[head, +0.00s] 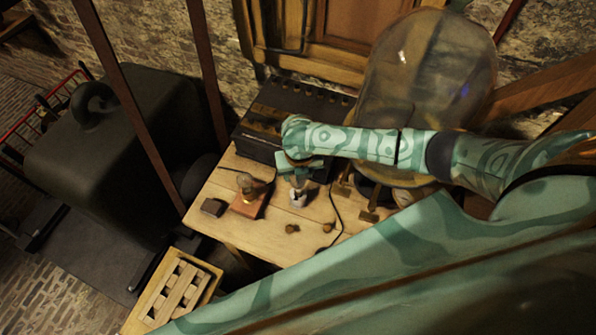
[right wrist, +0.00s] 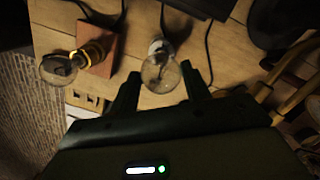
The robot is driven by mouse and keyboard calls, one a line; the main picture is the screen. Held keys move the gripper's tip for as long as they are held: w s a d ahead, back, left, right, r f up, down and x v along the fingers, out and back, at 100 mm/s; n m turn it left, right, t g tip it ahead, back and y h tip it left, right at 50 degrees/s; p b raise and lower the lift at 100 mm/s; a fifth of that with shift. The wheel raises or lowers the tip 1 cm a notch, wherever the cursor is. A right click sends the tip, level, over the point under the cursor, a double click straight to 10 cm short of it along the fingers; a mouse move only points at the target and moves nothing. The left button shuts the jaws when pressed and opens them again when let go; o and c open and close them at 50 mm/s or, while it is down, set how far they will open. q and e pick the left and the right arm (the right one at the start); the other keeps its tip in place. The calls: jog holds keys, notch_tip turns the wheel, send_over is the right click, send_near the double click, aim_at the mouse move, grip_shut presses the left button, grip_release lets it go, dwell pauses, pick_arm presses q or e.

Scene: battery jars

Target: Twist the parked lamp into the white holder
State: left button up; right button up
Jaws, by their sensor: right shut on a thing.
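A clear glass lamp (right wrist: 160,75) is between the fingers of my right gripper (right wrist: 160,80) in the right wrist view, and the gripper is shut on it. The lamp's base end meets the white holder (right wrist: 157,46); how far it sits in cannot be told. In the head view my right gripper (head: 298,180) points down directly above the white holder (head: 298,200) on the bench, and hides the lamp's glass. My left gripper is not in view.
Another glass bulb (right wrist: 57,70) stands in a brass socket on a reddish wooden block (head: 246,205), left of the holder. A small dark block (head: 212,207), two small brown knobs (head: 292,228) and a cable are on the wooden bench (head: 265,240). A dark box (head: 262,122) stands behind.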

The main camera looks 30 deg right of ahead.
jog(key=shift+f, duration=0.1)
dwell(0.6)
jog(key=shift+f, duration=1.15)
dwell(0.5)
jog(key=shift+f, duration=0.1)
dwell(0.6)
jog(key=shift+m+p, duration=0.7)
jog(key=shift+m, duration=0.1)
jog(key=m+p, duration=0.2)
jog(key=shift+m, duration=0.3)
jog(key=shift+s+m+h+p, duration=0.1)
jog(key=shift+m+h+p, duration=0.3)
jog(key=shift+m, duration=0.3)
jog(key=shift+d+m, duration=0.1)
jog(key=shift+m, duration=0.3)
